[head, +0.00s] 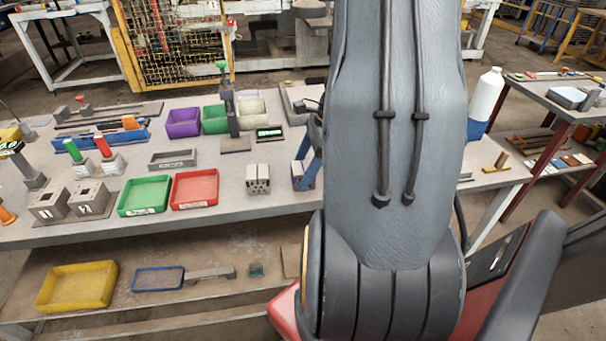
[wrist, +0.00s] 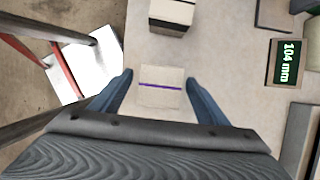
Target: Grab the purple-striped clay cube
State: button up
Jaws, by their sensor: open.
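The purple-striped clay cube (wrist: 160,98) is pale cream with a thin purple line across it. In the wrist view it lies between the two blue fingers of my gripper (wrist: 159,78), which are open, with a visible gap to the cube on each side. I cannot tell how far the fingertips are above the bench. In the head view the cube (head: 296,169) shows only in part, with a blue finger in front of it and my arm close on the right.
A small display reading 104 mm (wrist: 285,62) lies to one side. Red (head: 194,205) and green (head: 144,211) trays sit farther left on the bench.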

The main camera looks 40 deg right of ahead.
jog(key=shift+f, duration=0.15)
jog(key=c, duration=1.2)
